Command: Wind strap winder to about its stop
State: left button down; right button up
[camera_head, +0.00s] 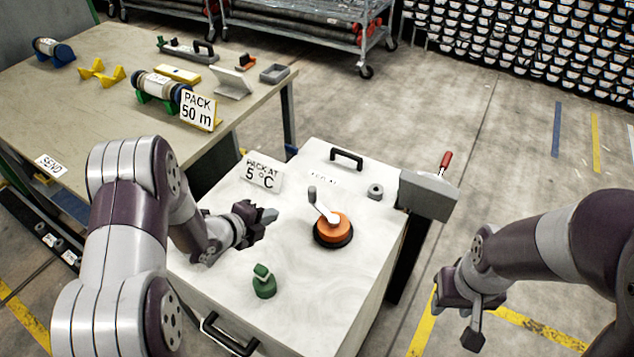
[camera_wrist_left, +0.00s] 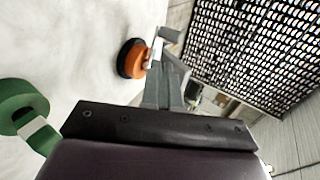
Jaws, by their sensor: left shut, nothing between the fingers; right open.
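The strap winder (camera_head: 333,229) is an orange drum on a black base, standing on the white cabinet top. Its light crank arm (camera_head: 324,208) reaches up and left to a grey upright knob (camera_head: 312,194). The winder also shows at the top of the left wrist view (camera_wrist_left: 133,58). My left gripper (camera_head: 270,215) is shut and empty, a short gap to the left of the winder, fingertips toward it. In the left wrist view its fingers (camera_wrist_left: 170,85) appear near the winder; contact is not visible. My right gripper (camera_head: 477,322) is open, off the cabinet's right side.
A green object (camera_head: 264,283) stands on the white cabinet top (camera_head: 310,300), nearer me. A workbench (camera_head: 75,115) is at the left.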

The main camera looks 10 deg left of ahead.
pick_arm(q)
send_near(309, 195)
notch_tip(309, 195, down, 3)
jog(key=w+d, duration=0.1)
jog(key=w, duration=0.1)
jog(key=w+d+p, duration=0.1)
jog(key=w, duration=0.1)
jog(key=shift+d+f, duration=0.1)
jog(key=shift+w+d+f, duration=0.1)
jog(key=shift+w+d, duration=0.15)
jog(key=shift+w, duration=0.1)
pick_arm(e)
jog(key=shift+s+a+r, duration=0.1)
jog(key=shift+s+r, duration=0.1)
jog(key=shift+r, duration=0.25)
jog(key=shift+s+a+r, duration=0.1)
jog(key=shift+s+r, duration=0.05)
jog(key=shift+r, duration=0.25)
pick_arm(q)
jog(key=w+b, duration=0.1)
jog(key=w+d+b, duration=0.1)
jog(key=w+b, duration=0.1)
pick_arm(e)
notch_tip(309, 195, down, 4)
jog(key=shift+r, duration=0.1)
